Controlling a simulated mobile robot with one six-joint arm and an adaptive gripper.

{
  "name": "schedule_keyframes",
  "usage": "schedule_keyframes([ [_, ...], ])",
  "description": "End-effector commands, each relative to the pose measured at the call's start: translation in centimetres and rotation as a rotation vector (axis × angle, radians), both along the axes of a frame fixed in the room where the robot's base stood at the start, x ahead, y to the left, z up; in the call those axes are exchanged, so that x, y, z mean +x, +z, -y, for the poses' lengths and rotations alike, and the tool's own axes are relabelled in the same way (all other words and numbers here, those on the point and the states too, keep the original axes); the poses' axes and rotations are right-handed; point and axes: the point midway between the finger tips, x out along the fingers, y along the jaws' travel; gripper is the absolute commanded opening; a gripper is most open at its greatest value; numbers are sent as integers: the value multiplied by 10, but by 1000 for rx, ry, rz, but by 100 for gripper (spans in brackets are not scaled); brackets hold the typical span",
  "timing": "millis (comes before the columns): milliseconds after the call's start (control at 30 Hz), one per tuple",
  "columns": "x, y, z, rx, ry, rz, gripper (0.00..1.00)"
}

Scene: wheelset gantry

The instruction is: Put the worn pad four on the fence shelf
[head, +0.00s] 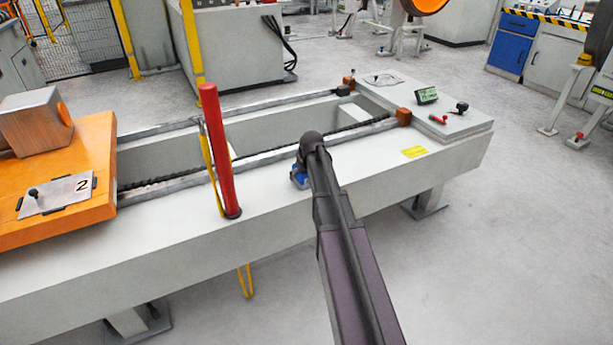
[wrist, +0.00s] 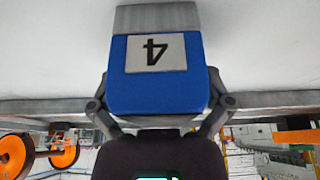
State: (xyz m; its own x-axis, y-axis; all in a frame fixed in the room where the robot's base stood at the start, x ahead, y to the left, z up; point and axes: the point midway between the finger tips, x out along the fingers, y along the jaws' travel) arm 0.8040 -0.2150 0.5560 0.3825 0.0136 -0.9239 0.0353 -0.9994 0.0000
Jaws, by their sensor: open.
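The worn pad four is a blue block (wrist: 158,90) with a grey end and a white label with a 4, upside down in the wrist view. In the head view a small blue part of it (head: 299,180) shows on the pale bench top, mostly hidden behind my arm. My gripper (wrist: 158,103) is open, with one finger on each side of the block. Whether the fingers touch it I cannot tell. No fence shelf can be made out; a mesh fence (head: 80,40) stands at the far left.
A red post (head: 219,150) stands on the bench (head: 270,215) left of my arm. An orange carriage (head: 70,205) with a plate marked 2 sits at the left. Rails (head: 260,155) run behind my gripper. A green-screened device (head: 427,95) lies at the right end.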

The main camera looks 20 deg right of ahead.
Motion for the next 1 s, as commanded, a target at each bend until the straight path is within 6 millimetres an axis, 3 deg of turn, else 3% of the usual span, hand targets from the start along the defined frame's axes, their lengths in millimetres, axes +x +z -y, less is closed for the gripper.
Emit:
schedule_keyframes([
  [233, 0, 0, 0, 0, 0, 0, 100],
  [267, 0, 0, 0, 0, 0, 0, 94],
  [533, 0, 0, 0, 0, 0, 0, 14],
  [1000, 0, 4, 0, 0, -1, 1, 13],
])
